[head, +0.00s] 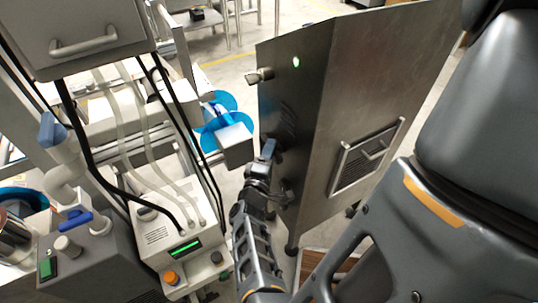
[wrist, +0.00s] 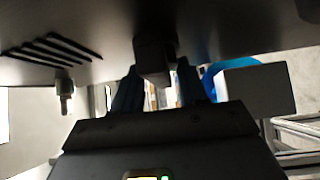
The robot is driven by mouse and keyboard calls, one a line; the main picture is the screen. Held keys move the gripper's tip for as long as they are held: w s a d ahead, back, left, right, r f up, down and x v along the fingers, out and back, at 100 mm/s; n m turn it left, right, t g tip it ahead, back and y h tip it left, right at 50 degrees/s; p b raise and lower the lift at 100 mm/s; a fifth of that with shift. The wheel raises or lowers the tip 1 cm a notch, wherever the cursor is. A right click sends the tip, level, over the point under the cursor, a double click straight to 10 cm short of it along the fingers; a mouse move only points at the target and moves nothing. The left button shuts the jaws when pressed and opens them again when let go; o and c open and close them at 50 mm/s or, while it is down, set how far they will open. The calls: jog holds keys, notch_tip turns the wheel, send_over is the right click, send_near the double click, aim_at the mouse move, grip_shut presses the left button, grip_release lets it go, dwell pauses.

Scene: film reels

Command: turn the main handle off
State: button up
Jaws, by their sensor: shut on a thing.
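A tall metal cabinet (head: 345,100) stands in the middle of the head view. The main handle (wrist: 153,62), a dark block, sticks out from the cabinet's face in the wrist view. My gripper (wrist: 157,88) has its two dark fingers on either side of this handle and is shut on it. In the head view my gripper (head: 268,152) reaches the cabinet's left face, and its fingers hide most of the handle there. I cannot tell the handle's exact angle.
A white machine (head: 170,225) with a green display and hoses stands close left of my arm. Blue reels (head: 215,112) and a grey box (head: 235,143) are beside the gripper.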

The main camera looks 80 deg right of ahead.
jog(key=m+g+b, duration=0.5)
jog(key=m+b, duration=0.3)
jog(key=b, duration=0.1)
jog(key=f+m+g+b, duration=0.1)
jog(key=m+g+b, duration=0.5)
jog(key=m+b, duration=0.2)
jog(key=m+g+b, duration=0.6)
jog(key=m+b, duration=0.2)
jog(key=b, duration=0.3)
jog(key=shift+w+d+f, duration=0.2)
jog(key=shift+w+d, duration=0.2)
jog(key=shift+r+m+g+y, duration=0.1)
jog(key=shift+m+g+y, duration=0.5)
jog(key=shift+m+g, duration=0.6)
jog(key=o, duration=0.7)
jog(key=shift+s+r+n+t+h+p, duration=0.1)
jog(key=shift+n+t+h+p, duration=0.35)
jog(key=shift+n+t+h, duration=0.6)
jog(key=shift+s+r+n+t+h+p, duration=0.1)
jog(key=shift+n+t+h+p, duration=0.4)
jog(key=shift+n+t, duration=0.6)
